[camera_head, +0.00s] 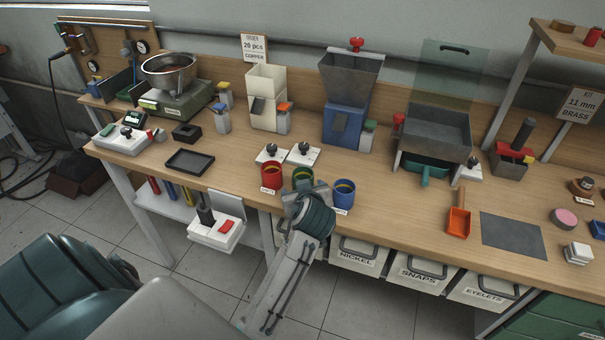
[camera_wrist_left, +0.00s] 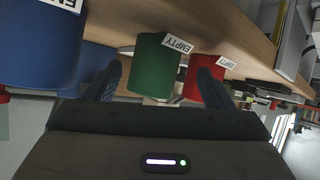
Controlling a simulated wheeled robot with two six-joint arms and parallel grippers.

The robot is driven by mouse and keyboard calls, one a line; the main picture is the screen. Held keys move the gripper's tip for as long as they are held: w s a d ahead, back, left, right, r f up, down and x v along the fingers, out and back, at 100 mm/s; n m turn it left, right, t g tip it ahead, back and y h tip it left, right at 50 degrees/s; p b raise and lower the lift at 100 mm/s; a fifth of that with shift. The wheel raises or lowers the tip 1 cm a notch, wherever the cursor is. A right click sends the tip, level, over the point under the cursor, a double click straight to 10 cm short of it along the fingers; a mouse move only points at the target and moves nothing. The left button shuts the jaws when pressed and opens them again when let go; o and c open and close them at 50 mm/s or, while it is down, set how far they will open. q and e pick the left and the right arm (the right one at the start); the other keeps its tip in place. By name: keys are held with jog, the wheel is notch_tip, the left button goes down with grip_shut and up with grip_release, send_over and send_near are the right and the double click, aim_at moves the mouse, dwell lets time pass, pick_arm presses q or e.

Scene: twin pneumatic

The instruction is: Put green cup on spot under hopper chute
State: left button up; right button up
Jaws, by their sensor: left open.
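The green cup (camera_head: 302,175) stands near the front edge of the bench, partly hidden behind my left gripper (camera_head: 306,188). In the left wrist view the green cup (camera_wrist_left: 152,68) shows between the two open fingers of my left gripper (camera_wrist_left: 158,76), with an EMPTY label on it. I see no contact between fingers and cup. A grey hopper (camera_head: 351,68) with a red knob stands on a blue base (camera_head: 345,125) at the back; I cannot make out a marked spot under its chute. A cream hopper (camera_head: 265,84) stands to its left. My right gripper is out of view.
A red cup (camera_head: 271,177) stands left of the green cup and a blue cup (camera_head: 344,194) right of it. Two white blocks with black knobs (camera_head: 303,155) sit behind the cups. A dark tray (camera_head: 190,161) lies further left.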

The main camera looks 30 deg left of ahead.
aim_at(308, 174)
pick_arm(q)
notch_tip(308, 174, up, 8)
jog(key=w+d+n+g+h+p, duration=0.2)
jog(key=w+n+g+p, duration=0.15)
jog(key=g+p, duration=0.35)
jog(key=shift+n, duration=0.25)
jog(key=x, duration=0.3)
jog(key=s+p+x, duration=0.1)
jog(key=x, duration=0.1)
jog(key=shift+a+f, duration=0.1)
jog(key=shift+f, duration=0.3)
jog(key=shift+a+f, duration=0.15)
jog(key=shift+f, duration=0.1)
jog(key=p+x, duration=0.1)
jog(key=x, duration=0.1)
jog(key=p+x, duration=0.1)
jog(key=x, duration=0.1)
jog(key=shift+s+a+f, duration=0.1)
jog(key=shift+s+f, duration=0.05)
jog(key=shift+s, duration=0.05)
jog(key=shift+f, duration=0.2)
jog(key=shift+w, duration=0.1)
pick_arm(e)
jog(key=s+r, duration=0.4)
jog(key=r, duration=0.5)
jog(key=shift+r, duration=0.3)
pick_arm(q)
jog(key=c, duration=1.2)
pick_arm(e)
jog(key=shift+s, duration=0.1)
